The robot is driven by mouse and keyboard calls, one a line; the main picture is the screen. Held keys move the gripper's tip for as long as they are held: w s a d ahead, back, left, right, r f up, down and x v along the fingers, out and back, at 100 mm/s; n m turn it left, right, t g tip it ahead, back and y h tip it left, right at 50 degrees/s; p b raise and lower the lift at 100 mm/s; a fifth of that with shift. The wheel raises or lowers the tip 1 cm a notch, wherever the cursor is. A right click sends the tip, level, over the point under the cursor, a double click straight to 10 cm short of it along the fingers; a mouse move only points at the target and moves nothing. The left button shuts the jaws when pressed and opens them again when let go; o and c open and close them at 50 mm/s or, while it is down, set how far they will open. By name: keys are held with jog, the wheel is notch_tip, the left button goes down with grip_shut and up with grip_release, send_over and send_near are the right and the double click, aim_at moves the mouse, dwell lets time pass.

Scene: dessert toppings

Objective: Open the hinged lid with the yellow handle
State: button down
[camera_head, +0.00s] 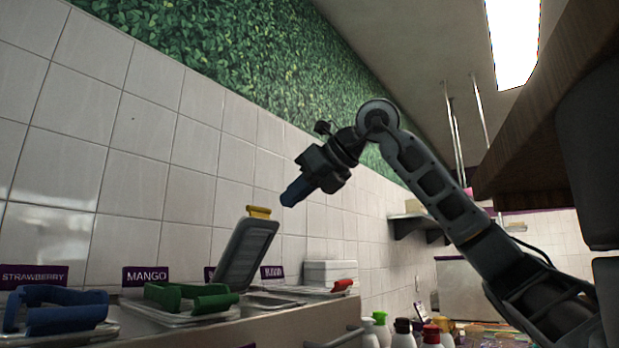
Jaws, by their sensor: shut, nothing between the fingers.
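The lid (246,254) with the yellow handle (259,212) stands raised, tilted steeply up from the counter of toppings, with the handle at its upper edge. My gripper (287,199) is shut and empty. In the picture it appears just above and to the right of the yellow handle, with a small gap between them. My arm reaches in from the lower right. The container under the raised lid is mostly hidden by the counter's low viewing angle.
Flat lids with a blue handle (55,308), a green handle (190,297) and a red handle (342,286) sit along the counter. Labels stand behind against the tiled wall (180,190). Several bottles (403,333) stand at lower right. A wooden overhang (540,110) is at upper right.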

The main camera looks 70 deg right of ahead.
aim_at(261, 213)
jog(key=shift+w+d+f+p, duration=0.15)
jog(key=shift+w+d+p, duration=0.1)
jog(key=shift+w, duration=0.65)
jog(key=shift+w+d+f+p, duration=0.15)
jog(key=shift+w+d, duration=0.1)
jog(key=shift+w, duration=0.65)
jog(key=shift+w+d+f+p, duration=0.15)
jog(key=shift+w+d, duration=0.1)
jog(key=shift+w, duration=0.65)
jog(key=shift+r, duration=0.1)
